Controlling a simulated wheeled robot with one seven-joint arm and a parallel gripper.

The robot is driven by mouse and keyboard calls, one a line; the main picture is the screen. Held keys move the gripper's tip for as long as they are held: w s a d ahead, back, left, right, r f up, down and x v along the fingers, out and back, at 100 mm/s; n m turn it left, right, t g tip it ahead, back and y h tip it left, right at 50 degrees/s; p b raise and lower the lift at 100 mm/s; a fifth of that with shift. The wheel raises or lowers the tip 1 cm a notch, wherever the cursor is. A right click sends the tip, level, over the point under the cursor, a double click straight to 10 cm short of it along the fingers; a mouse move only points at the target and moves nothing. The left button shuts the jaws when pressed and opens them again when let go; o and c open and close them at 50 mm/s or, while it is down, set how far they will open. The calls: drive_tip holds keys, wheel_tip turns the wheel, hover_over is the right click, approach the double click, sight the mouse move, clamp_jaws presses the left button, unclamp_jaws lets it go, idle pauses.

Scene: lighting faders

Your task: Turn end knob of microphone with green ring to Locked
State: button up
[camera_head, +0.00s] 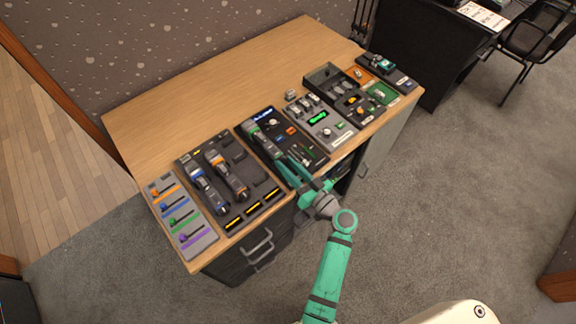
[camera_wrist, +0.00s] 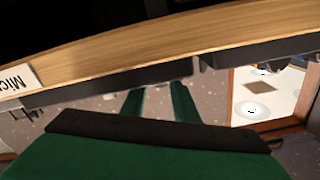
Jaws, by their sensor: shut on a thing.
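The microphone with the green ring (camera_head: 263,141) lies on a dark panel (camera_head: 299,140) near the middle of the table, its head end toward the back. My gripper (camera_head: 287,164) is at its near end, shut on the end knob. The fingers cover the knob, so its marking and setting cannot be read. In the wrist view my two green fingers (camera_wrist: 157,102) reach away past the dark palm, and the gripped knob is not clear there.
Two more microphones, with a blue ring (camera_head: 203,189) and an orange ring (camera_head: 227,176), lie to the left. A fader panel (camera_head: 204,239) is at the far left. Other control panels (camera_head: 327,118) stand to the right. The wooden table's (camera_head: 180,95) back is clear.

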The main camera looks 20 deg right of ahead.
drive_tip(key=o, duration=1.1)
